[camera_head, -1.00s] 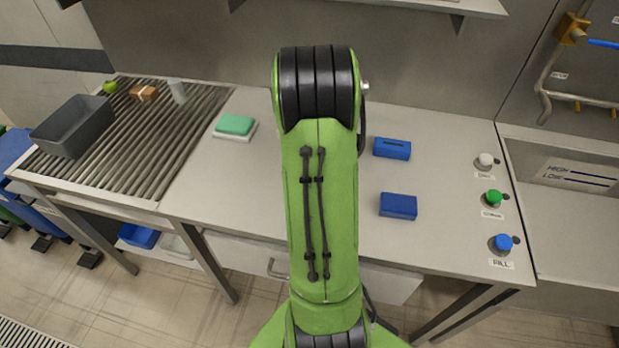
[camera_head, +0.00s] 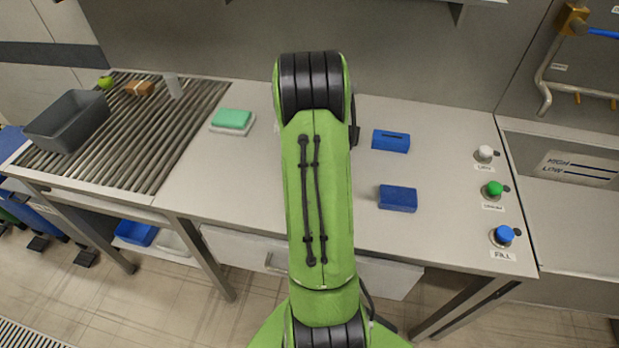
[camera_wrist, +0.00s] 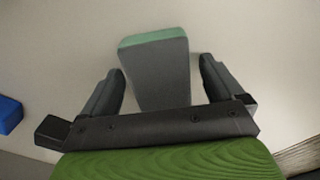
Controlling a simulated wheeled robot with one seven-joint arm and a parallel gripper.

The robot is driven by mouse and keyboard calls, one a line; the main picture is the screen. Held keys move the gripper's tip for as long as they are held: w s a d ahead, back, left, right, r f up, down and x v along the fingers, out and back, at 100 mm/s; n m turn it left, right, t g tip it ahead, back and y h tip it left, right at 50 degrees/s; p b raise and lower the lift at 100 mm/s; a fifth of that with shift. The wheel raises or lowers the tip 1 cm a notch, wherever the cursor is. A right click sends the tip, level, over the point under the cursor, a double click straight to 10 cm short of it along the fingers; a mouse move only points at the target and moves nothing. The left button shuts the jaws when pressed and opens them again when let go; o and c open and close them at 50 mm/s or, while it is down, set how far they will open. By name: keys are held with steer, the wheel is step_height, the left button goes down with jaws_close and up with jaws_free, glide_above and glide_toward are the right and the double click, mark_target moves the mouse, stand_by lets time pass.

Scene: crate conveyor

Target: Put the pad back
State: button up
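In the wrist view a block-shaped pad (camera_wrist: 160,75) with a grey body and a green face stands between the two fingers of my gripper (camera_wrist: 162,75). The fingers are apart. A gap shows between the pad and the right finger, while the left finger is very close to the pad; contact there cannot be told. In the head view my arm hides the gripper and this pad. Another green pad (camera_head: 232,118) lies on a white tray or base (camera_head: 217,129) on the counter, left of my arm.
Two blue blocks (camera_head: 391,141) (camera_head: 398,198) lie right of my arm; the upper one has a slot. White, green and blue knobs (camera_head: 502,236) line the counter's right side. A roller conveyor (camera_head: 150,150) at left bears a grey crate (camera_head: 68,121) and small items.

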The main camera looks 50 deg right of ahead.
steer(key=shift+r, duration=0.1)
step_height(320, 180, up, 12)
steer(key=p, duration=0.3)
steer(key=w+a+r+n+t, duration=0.1)
steer(key=w+a+r, duration=0.1)
steer(key=a+r, duration=0.4)
steer(key=a+r+n+t+h, duration=0.15)
steer(key=a+r, duration=0.25)
steer(key=a, duration=0.9)
steer(key=s+a+r+n+t+y, duration=0.1)
steer(key=s+a+n+t, duration=0.1)
steer(key=s+a, duration=0.8)
steer(key=shift+s+a+r+t, duration=0.15)
steer(key=shift+s+a+t, duration=0.1)
steer(key=shift+a+t, duration=0.45)
steer(key=shift+a+y, duration=0.1)
steer(key=shift+y, duration=0.15)
